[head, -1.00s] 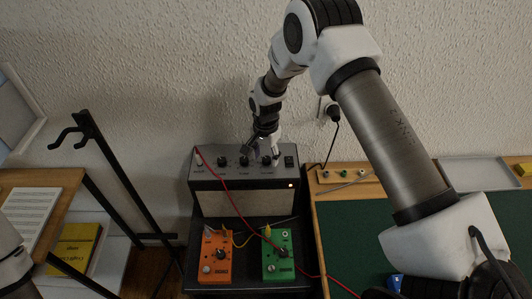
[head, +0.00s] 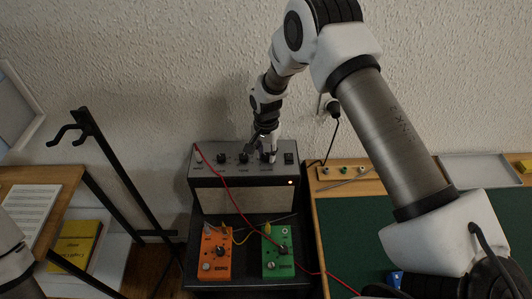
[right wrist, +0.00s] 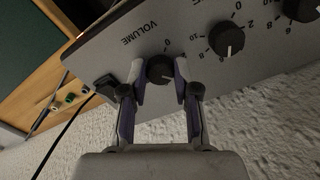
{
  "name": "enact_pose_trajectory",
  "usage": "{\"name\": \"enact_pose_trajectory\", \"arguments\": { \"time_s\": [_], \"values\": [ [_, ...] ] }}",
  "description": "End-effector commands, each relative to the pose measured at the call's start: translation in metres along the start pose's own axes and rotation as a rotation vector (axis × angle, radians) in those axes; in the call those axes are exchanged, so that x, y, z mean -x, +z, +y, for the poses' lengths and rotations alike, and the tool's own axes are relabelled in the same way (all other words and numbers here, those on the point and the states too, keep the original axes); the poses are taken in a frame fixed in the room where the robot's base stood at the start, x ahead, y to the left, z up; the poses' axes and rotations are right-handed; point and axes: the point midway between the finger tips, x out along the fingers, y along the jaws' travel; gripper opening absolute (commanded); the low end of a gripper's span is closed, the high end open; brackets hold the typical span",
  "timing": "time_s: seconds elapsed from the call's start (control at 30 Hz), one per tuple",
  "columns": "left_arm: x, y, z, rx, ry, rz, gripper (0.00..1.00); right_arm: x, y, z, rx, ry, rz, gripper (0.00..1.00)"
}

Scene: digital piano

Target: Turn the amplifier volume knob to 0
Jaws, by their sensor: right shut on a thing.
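The amplifier (head: 243,200) is a grey box with a pale front grille and a sloped grey control panel, in the middle of the head view. Its volume knob (right wrist: 160,69) is black and round, beside the printed word VOLUME, with a 0 above it in the right wrist view. My right gripper (head: 267,158) reaches down to the panel. In the right wrist view its fingers (right wrist: 160,78) are shut on the sides of the volume knob. The knob's pointer is partly hidden and its exact setting is hard to read. My left gripper is out of view.
Other black knobs (right wrist: 226,39) and a rocker switch (right wrist: 106,85) sit beside the volume knob. A red light (head: 291,182) glows on the amplifier. A black stand (head: 120,180) is at left.

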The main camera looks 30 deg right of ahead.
Motion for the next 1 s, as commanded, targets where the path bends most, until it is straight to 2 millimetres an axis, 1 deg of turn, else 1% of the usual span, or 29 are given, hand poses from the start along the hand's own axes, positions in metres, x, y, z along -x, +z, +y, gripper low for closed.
{"name": "enact_pose_trajectory", "arguments": {
  "time_s": [0.03, 0.27, 1.0],
  "values": [
    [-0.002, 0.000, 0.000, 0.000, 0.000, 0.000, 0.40, -0.003, 0.000, 0.001, 0.025, 0.002, -0.001, 0.00],
    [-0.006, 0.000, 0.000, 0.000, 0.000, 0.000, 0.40, -0.003, 0.000, 0.001, 0.197, 0.002, -0.001, 0.00],
    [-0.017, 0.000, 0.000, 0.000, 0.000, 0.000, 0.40, -0.003, 0.001, 0.001, 0.898, 0.002, -0.003, 0.00]
  ]
}}
